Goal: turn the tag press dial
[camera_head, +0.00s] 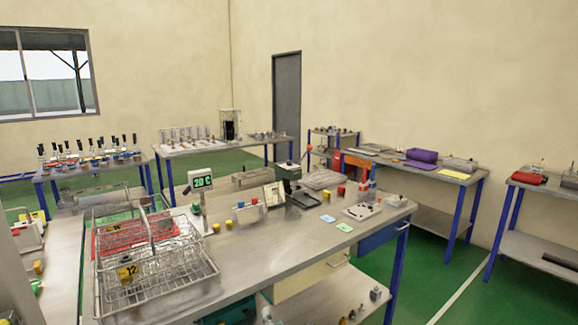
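A dark press-like machine (290,174) with a lever stands on the long metal workbench (234,254), right of the middle of the head view. It may be the tag press; no label shows that. Its dial is too small to make out. A blue tag (327,218) and a green tag (344,228) lie flat on the bench to its right. My gripper is not in view.
Wire baskets (160,268) cover the bench's left end. A post with a green "20 C" display (202,182) stands near them. Green floor (440,262) is clear at the right, between benches.

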